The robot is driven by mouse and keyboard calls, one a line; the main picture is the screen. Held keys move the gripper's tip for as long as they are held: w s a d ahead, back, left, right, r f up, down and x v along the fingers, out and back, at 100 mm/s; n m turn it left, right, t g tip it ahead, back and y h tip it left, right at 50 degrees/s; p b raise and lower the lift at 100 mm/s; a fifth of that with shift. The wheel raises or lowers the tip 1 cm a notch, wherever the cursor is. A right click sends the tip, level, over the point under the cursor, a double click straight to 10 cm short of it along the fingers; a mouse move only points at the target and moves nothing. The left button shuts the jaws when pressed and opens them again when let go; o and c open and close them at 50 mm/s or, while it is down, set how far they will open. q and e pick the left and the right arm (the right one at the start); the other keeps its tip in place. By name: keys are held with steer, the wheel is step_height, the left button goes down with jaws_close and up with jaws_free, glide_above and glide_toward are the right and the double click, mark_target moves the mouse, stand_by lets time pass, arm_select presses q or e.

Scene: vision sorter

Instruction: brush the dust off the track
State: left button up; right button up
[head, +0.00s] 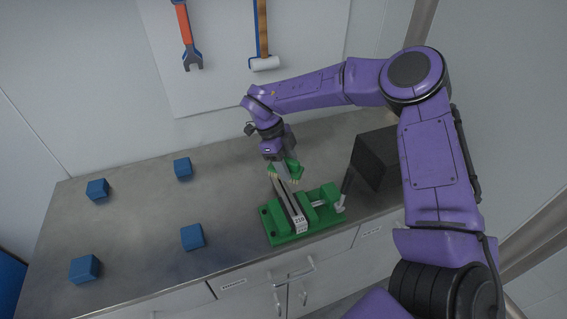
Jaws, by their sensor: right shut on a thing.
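The track (283,200) is a narrow dark channel with pale sides, set on a green base (277,236) on the metal counter. A small white block with dark print sits at its near end. My right gripper (282,161) points down over the far end of the track, shut on a small green brush (291,172) with pale bristles. The bristles are at or just above the track; I cannot tell whether they touch. Dust is too fine to make out. My left gripper is not in view.
Several blue cubes, such as one near the front (192,237), stand on the left of the counter (140,225). Tools hang on the back panel (225,60).

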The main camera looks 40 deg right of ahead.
steer(key=r, duration=0.2)
steer(key=shift+w+r+p, duration=0.2)
steer(key=shift+r+p, duration=0.1)
steer(key=shift+p, duration=0.05)
step_height(320, 180, up, 3)
steer(key=p, duration=0.3)
steer(key=shift+s+r, duration=0.1)
steer(key=shift+s, duration=0.05)
steer(key=shift+r+p, duration=1.15)
steer(key=shift+r, duration=0.1)
